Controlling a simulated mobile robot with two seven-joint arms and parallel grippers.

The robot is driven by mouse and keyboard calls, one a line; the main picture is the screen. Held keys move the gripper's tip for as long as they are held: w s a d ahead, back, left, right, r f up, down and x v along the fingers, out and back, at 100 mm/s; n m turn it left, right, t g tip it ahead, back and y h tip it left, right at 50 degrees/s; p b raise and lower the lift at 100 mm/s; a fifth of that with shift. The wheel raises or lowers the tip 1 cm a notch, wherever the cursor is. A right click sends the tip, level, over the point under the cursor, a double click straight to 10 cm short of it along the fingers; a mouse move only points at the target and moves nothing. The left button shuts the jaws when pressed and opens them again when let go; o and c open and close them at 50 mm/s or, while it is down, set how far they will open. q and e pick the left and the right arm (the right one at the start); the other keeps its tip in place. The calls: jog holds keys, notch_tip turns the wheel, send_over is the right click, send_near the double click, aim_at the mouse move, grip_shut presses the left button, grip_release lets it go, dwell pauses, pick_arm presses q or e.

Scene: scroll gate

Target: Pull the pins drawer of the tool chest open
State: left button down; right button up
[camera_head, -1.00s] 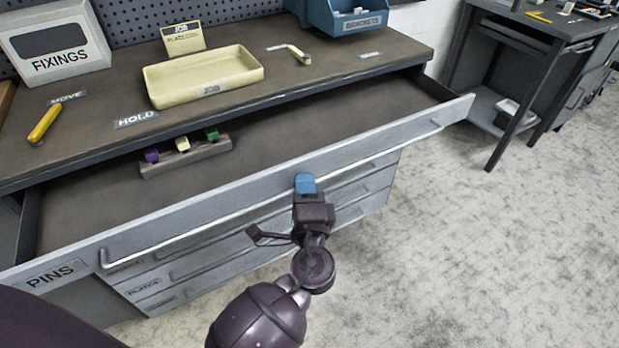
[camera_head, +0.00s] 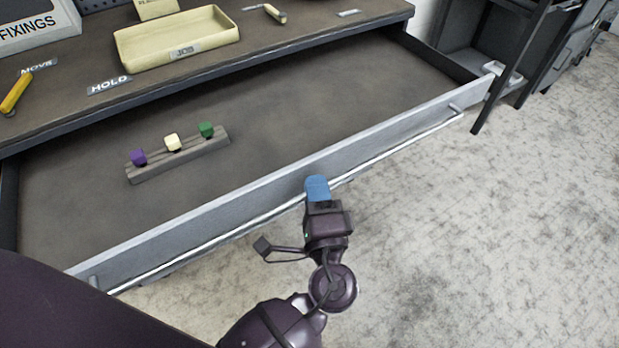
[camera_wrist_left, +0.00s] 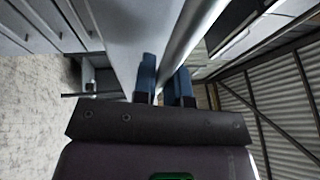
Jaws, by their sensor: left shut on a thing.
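The pins drawer (camera_head: 400,128) is far out from the tool chest, its grey front slanting across the head view. Its long bar handle (camera_head: 400,153) runs along the front; it also shows in the left wrist view (camera_wrist_left: 190,40). My left gripper (camera_head: 317,190) has blue fingertips and is shut on the handle near its middle. In the left wrist view the two blue fingers (camera_wrist_left: 166,82) stand close together at the bar. My right gripper is not in view.
On the chest top (camera_head: 290,38) are a cream job tray (camera_head: 176,48), a fixings box (camera_head: 32,28) and a yellow-handled tool (camera_head: 14,94). Another dark bench (camera_head: 470,40) stands at the back right. The speckled floor (camera_head: 500,230) at right is clear.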

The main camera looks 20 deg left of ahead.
pick_arm(q)
jog(key=shift+d, duration=0.1)
jog(key=c, duration=1.2)
grip_release()
jog(key=shift+s, duration=0.1)
jog(key=v, duration=1)
jog(key=shift+s+d+f, duration=0.2)
jog(key=shift+s, duration=0.15)
